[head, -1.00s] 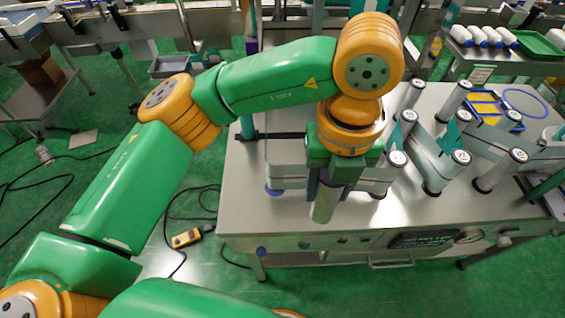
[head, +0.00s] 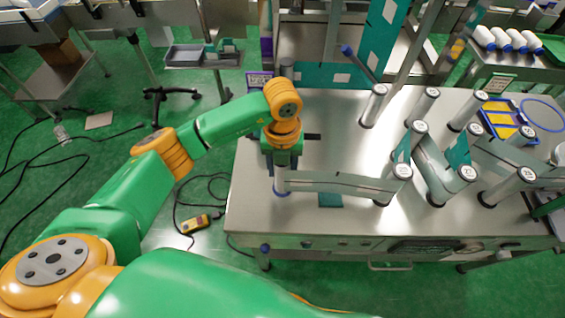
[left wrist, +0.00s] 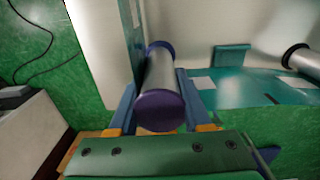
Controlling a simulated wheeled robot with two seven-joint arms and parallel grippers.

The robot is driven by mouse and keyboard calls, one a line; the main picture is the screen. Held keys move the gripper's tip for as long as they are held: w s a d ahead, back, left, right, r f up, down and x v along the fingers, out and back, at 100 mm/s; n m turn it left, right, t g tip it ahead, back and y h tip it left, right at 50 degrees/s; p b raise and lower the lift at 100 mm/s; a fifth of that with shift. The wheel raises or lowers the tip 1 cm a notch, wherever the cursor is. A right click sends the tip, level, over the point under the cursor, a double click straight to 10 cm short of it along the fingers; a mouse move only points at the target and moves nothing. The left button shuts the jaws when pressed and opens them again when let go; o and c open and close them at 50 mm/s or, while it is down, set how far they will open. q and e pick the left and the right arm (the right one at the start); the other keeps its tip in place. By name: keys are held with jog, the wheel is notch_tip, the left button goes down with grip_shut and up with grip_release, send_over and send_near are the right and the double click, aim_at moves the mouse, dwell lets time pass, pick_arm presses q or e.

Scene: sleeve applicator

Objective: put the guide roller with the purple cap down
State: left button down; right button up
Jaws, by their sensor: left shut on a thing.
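The guide roller with the purple cap (left wrist: 160,108) is a grey cylinder, and in the left wrist view its cap faces me between the blue fingers. My left gripper (left wrist: 160,118) is shut on it. In the head view the left gripper (head: 282,158) is above the table's left part, with the roller's grey body (head: 281,181) upright below it. The cap is hidden there by the gripper. A purple rim shows at the roller's far end in the wrist view. I cannot tell whether that end touches the table. My right gripper is not in view.
The steel table (head: 300,222) holds several upright rollers (head: 402,172) at the right, with web wound among them. A web strip (head: 340,183) spans from the held roller rightward. A teal square (head: 330,200) lies on the table. A blue tray (head: 505,115) is at the back right.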

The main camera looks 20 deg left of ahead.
pick_arm(q)
jog(key=shift+f+b, duration=0.3)
jog(key=shift+f, duration=0.05)
jog(key=shift+c, duration=1.8)
grip_release()
jog(key=shift+r, duration=0.55)
notch_tip(320, 180, up, 6)
jog(key=shift+f+b, duration=0.1)
jog(key=shift+b, duration=0.6)
notch_tip(320, 180, up, 6)
jog(key=shift+f, duration=0.15)
jog(key=shift+f, duration=0.1)
